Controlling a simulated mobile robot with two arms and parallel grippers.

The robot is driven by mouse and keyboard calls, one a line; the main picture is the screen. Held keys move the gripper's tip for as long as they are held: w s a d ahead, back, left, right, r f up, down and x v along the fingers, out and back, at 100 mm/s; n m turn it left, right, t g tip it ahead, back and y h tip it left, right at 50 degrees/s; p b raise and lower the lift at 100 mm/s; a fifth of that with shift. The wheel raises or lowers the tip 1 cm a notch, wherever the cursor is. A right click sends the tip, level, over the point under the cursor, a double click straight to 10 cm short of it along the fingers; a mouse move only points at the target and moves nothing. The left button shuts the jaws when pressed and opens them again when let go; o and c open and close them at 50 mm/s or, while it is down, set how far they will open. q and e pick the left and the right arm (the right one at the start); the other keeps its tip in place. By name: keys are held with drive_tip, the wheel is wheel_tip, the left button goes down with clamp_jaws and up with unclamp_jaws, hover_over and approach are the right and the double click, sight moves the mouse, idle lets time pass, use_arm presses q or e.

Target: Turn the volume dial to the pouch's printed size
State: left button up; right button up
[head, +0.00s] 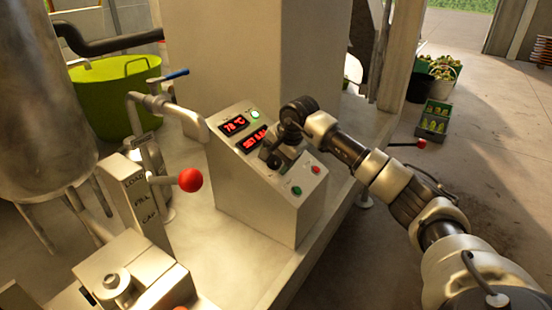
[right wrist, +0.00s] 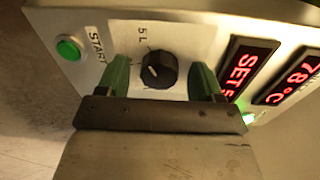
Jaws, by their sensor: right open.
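The volume dial (right wrist: 159,70) is a black knob with a pale pointer line on the panel, beside a "5 L" mark. My right gripper (right wrist: 160,80) is open, its two green fingers on either side of the dial with gaps between; I cannot tell how deep they reach. In the head view my right gripper (head: 277,155) is at the control box (head: 250,200) and hides the dial. A red display (right wrist: 242,76) reads "SET" and a partly hidden figure. I cannot make out a pouch or its printed size. My left gripper is not in view.
A green START button (right wrist: 68,48) lies beside the dial. A second display (head: 234,124) reads 78 °C. A red button (head: 316,169) is near the box's right edge. A red-knobbed lever (head: 190,180) and a LOAD/FILL/CAP post (head: 140,200) stand left of the box.

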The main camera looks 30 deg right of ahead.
drive_tip(key=c, duration=0.9)
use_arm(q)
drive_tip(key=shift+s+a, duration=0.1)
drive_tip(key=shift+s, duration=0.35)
use_arm(e)
drive_tip(key=shift+c, duration=0.2)
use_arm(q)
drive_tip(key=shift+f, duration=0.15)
use_arm(e)
drive_tip(key=shift+n, duration=0.3)
drive_tip(key=n+b, duration=0.1)
drive_tip(key=n, duration=0.1)
drive_tip(key=shift+n, duration=0.3)
drive_tip(key=n+b, duration=0.1)
drive_tip(key=n, duration=0.1)
drive_tip(key=shift+s+f+n, duration=0.1)
drive_tip(key=shift+n, duration=0.2)
use_arm(q)
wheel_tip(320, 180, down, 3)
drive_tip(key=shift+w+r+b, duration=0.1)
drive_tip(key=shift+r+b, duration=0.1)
drive_tip(key=shift+b, duration=0.25)
use_arm(e)
drive_tip(key=n, duration=0.5)
drive_tip(key=shift+n+t, duration=0.4)
